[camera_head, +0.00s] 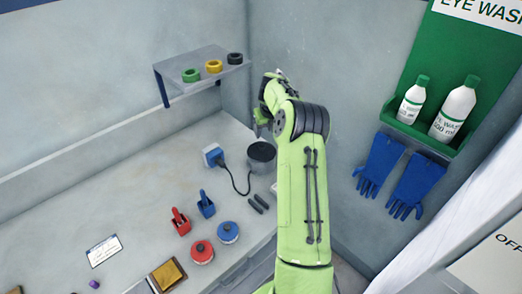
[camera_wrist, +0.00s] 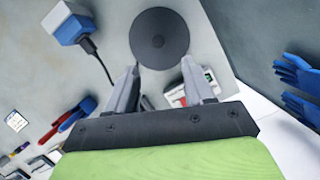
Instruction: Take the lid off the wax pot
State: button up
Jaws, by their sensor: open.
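The wax pot (camera_head: 262,162) is a dark grey round pot on the bench near the back corner, with a cord beside it. My gripper (camera_wrist: 160,67) is open and empty. I cannot tell the height between the fingers and the lid. In the head view my arm partly hides the gripper.
A blue-and-white box (camera_head: 213,156) with a black cord stands left of the pot. Red (camera_head: 202,252) and blue (camera_head: 228,232) tins sit nearer the front. A shelf (camera_head: 205,68) with tape rolls stands behind. Blue gloves (camera_head: 379,163) hang on the right wall.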

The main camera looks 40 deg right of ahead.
aim_at(262, 146)
jog(key=x, duration=0.5)
jog(key=p+x, duration=0.1)
jog(key=x, duration=0.4)
jog(key=shift+w, duration=0.2)
jog(key=shift+s+a+r, duration=0.1)
jog(key=shift+r, duration=0.05)
grip_shut()
